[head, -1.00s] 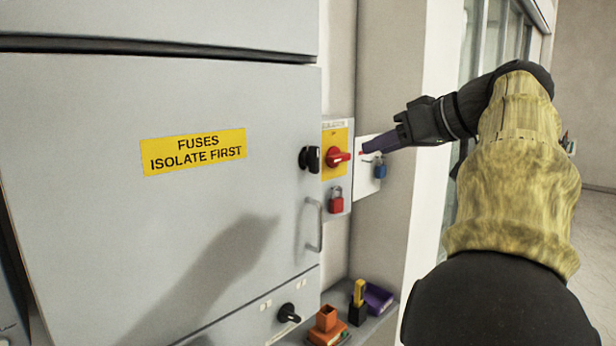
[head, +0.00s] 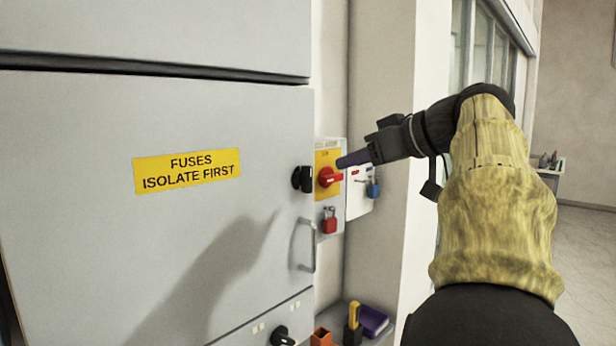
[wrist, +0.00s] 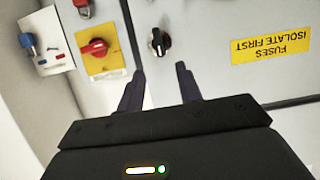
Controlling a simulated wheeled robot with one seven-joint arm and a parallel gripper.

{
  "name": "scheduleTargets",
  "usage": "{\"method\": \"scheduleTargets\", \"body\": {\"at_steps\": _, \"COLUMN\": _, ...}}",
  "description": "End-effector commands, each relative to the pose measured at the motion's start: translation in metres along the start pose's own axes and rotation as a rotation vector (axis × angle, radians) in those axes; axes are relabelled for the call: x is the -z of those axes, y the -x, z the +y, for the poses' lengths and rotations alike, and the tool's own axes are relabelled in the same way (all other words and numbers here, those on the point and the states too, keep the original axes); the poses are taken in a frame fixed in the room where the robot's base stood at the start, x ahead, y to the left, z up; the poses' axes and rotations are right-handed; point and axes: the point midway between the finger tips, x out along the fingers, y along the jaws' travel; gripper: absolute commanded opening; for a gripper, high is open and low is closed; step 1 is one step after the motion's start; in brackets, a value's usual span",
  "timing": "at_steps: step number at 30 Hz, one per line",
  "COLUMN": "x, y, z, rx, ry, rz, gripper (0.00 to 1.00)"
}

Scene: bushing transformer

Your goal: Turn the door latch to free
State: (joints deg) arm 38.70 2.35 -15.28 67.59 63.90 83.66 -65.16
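The door latch is a black knob (head: 302,179) at the right edge of the grey cabinet door (head: 90,230), above its handle. In the wrist view the latch (wrist: 159,42) lies just beyond my fingertips, roughly centred between them, with its pointer upright in the picture. My gripper (wrist: 159,68) is open and empty, with two dark purple fingers apart and the knob not between them. In the head view my gripper (head: 343,162) is right of the latch, and its fingertips overlap the red switch's right side in the picture.
A red rotary switch (head: 330,177) on a yellow plate sits right of the latch, with a red padlock (head: 329,220) below. A blue padlock (head: 373,188) hangs on a white panel. A handle (head: 308,245) juts from the door. A shelf below holds an orange block (head: 321,337) and purple tray (head: 374,320).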

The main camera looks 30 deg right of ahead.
Motion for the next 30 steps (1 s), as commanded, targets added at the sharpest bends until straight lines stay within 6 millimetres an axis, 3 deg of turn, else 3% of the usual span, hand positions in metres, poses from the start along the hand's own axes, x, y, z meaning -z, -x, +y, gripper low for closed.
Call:
{"method": "scheduleTargets", "body": {"at_steps": 18, "x": 0.0, "y": -0.104, "z": 0.001, "rx": 0.001, "ry": -0.002, "rz": -0.002, "gripper": 0.35}}
{"method": "scheduleTargets", "body": {"at_steps": 30, "x": -0.001, "y": -0.114, "z": 0.001, "rx": -0.002, "ry": -0.002, "rz": -0.001, "gripper": 0.35}}
